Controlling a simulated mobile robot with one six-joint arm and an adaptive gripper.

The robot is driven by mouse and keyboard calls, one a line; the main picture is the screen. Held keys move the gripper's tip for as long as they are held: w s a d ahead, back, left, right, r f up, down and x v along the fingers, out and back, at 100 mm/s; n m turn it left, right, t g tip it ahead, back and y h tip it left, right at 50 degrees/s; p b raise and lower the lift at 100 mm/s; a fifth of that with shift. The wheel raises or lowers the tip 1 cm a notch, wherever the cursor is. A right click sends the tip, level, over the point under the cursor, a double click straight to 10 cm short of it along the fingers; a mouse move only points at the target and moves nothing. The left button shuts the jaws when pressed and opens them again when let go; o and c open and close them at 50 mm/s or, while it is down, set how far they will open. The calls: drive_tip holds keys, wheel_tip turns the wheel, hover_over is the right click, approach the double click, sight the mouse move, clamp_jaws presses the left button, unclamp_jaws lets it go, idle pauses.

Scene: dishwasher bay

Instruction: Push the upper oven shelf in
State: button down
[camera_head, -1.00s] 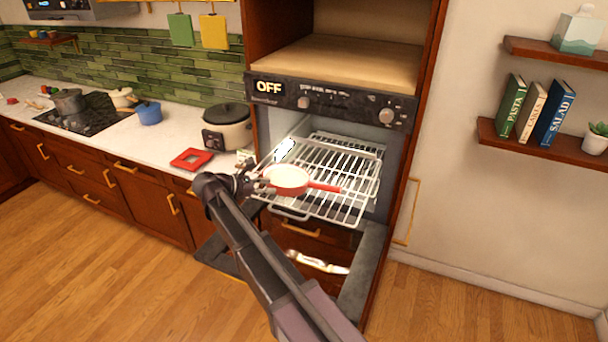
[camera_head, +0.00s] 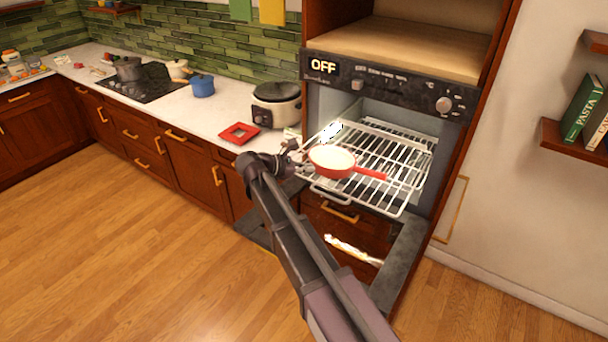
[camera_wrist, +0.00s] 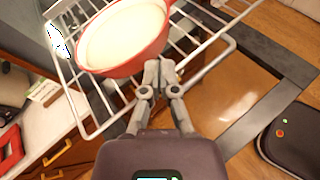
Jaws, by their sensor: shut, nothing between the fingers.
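The upper oven shelf (camera_head: 405,197) is a white wire rack, pulled partly out of the oven with its front end past the opening. A red pan (camera_head: 333,161) with a pale inside rests on it, its red handle pointing right. My gripper (camera_head: 294,150) is at the left front of the shelf, beside the pan. In the wrist view, the closed fingertips (camera_wrist: 158,66) are close to the pan's rim (camera_wrist: 125,66) and the shelf's front bar (camera_wrist: 203,73). I cannot tell whether they touch either one. Another rack level shows below, further inside.
The oven door (camera_head: 405,262) is folded down below the shelf. A counter to the left holds a red square item (camera_head: 239,133) and a slow cooker (camera_head: 276,106). The wooden floor (camera_head: 120,250) at left is clear.

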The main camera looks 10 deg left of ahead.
drive_tip(key=s+a+f+n+t+y+b, duration=0.4)
drive_tip(key=s+a+f+n+t+b, duration=0.4)
drive_tip(key=a+b, duration=0.4)
drive_tip(key=f+b, duration=0.1)
drive_tip(key=b, duration=0.2)
drive_tip(key=shift+s+a+n+y, duration=0.2)
drive_tip(key=shift+a+n+y, duration=0.05)
drive_tip(key=shift+n+y, duration=0.05)
drive_tip(key=shift+w+f, duration=0.1)
drive_tip(key=shift+w, duration=0.05)
drive_tip(key=x, duration=1.3)
drive_tip(key=shift+w, duration=0.35)
drive_tip(key=shift+d, duration=0.2)
drive_tip(key=shift+w+a, duration=0.1)
drive_tip(key=shift+a, duration=0.05)
